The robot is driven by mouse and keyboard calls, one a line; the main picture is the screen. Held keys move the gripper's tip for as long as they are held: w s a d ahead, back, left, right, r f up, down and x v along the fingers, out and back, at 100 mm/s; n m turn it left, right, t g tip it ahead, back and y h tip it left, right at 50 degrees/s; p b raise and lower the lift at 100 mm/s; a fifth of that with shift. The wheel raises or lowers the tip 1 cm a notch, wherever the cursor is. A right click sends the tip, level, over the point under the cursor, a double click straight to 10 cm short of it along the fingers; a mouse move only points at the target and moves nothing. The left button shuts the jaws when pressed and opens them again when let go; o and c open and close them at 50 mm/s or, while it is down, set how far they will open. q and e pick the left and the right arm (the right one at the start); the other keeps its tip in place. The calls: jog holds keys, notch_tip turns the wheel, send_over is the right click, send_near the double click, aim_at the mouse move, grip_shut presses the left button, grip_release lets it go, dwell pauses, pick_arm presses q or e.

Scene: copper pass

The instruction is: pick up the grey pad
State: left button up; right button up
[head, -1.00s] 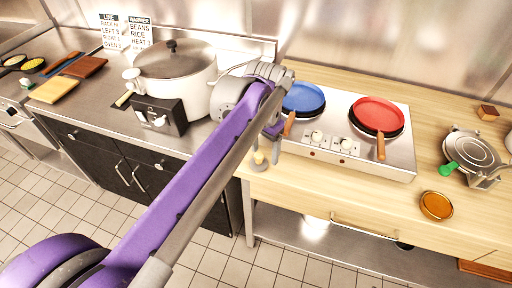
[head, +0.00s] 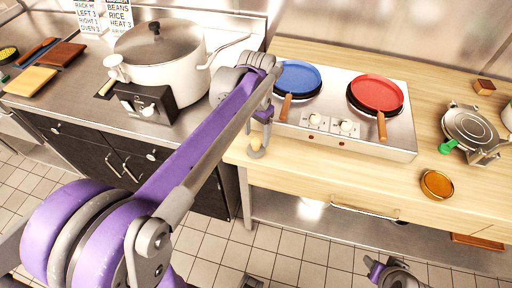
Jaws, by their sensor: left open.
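My left gripper (head: 262,138) is open. It points down over the left front corner of the wooden counter, left of the hotplate. A small pale yellow object with a greyish base (head: 256,151) shows just below its fingers; I cannot tell whether they touch. I cannot make out a grey pad for certain; my left arm and wrist cover part of the counter. A purple and grey part of my right arm, perhaps its gripper (head: 388,274), shows at the bottom right edge, too cut off to read.
A two-burner hotplate (head: 330,148) holds a blue pan (head: 298,76) and a red pan (head: 377,92). A white pot cooker (head: 160,66) stands left. An amber dish (head: 437,184) and a round metal appliance (head: 470,128) are right. Boards (head: 31,81) lie far left.

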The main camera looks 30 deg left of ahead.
aim_at(256, 141)
pick_arm(q)
notch_tip(256, 141, down, 4)
jog(key=shift+a+r, duration=0.1)
grip_shut()
dwell(0.4)
